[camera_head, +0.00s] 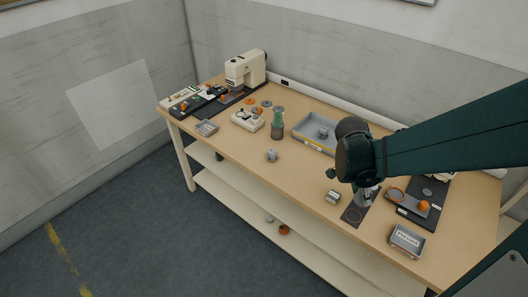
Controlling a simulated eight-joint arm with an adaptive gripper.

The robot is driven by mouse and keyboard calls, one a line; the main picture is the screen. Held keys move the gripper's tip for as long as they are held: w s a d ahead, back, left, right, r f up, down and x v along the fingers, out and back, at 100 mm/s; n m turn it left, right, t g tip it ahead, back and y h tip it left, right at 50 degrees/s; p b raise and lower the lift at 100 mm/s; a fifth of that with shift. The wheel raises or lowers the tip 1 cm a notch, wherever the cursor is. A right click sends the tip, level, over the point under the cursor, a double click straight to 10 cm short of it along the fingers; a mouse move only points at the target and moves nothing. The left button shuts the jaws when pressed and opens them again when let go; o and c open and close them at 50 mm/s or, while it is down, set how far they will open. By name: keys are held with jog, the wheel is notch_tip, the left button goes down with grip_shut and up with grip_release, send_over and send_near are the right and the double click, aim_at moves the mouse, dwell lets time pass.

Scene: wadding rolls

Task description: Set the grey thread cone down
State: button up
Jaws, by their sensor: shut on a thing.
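My gripper (366,184) hangs from the dark green arm over the right part of the wooden table. It is shut on the grey thread cone (366,197), which is small here and partly hidden by the gripper. The cone is above or at the dark mat (351,221) with a thin orange ring mark (352,214) near the table's front edge. I cannot tell whether the cone touches the mat.
A small labelled box (333,197) stands left of the mat. A grey tray (407,240) is at the front right, and a dark board with an orange piece (424,206) lies behind it. A blue-grey tray (301,134) and green-topped container (277,125) stand further left.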

jog(key=w+a+r+n+t, duration=0.1)
jog(key=w+a, duration=0.4)
jog(key=w, duration=0.3)
jog(key=w+a+n+p, duration=0.1)
jog(key=w+a+n, duration=0.1)
jog(key=w+a, duration=0.45)
jog(key=w+a+r+n+t, duration=0.1)
jog(key=w+a, duration=0.3)
jog(key=w, duration=0.6)
jog(key=w+a+n, duration=0.1)
jog(key=w+a, duration=0.5)
jog(key=a, duration=0.3)
jog(key=w+a+f+n+y+p, duration=0.1)
jog(key=w+a+n, duration=0.1)
jog(key=w+a, duration=0.4)
jog(key=w+a+f+n+t+p, duration=0.1)
jog(key=w+a, duration=0.5)
jog(key=a, duration=0.6)
jog(key=shift+n, duration=0.5)
jog(key=shift+s, duration=0.1)
jog(key=shift+f, duration=0.1)
jog(key=shift+f+b, duration=0.45)
jog(key=shift+f, duration=2.65)
jog(key=shift+f, duration=0.1)
jog(key=shift+f, duration=1.75)
